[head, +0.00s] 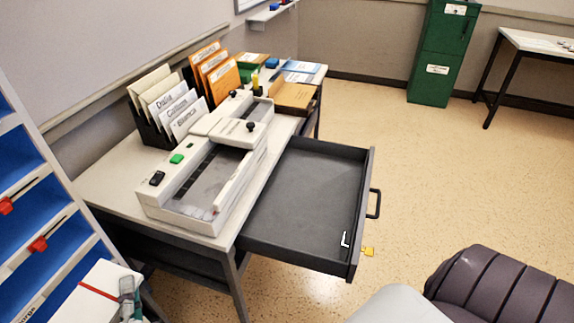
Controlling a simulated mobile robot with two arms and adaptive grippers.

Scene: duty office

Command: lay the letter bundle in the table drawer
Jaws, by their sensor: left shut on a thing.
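The letter bundle (92,297) is a white stack with a red band, low at the left of the head view and cut off by the bottom edge. My left gripper (128,292) shows only in part there. It is shut on the bundle's right side. My right gripper is out of view.
A pale machine (215,165) covers much of the table top (100,185). A letter rack (150,130) stands behind it. A blue-shelved rack (62,190) is close at the left. A yellow tag (367,251) is by the drawer's front corner. Floor beyond the drawer is clear.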

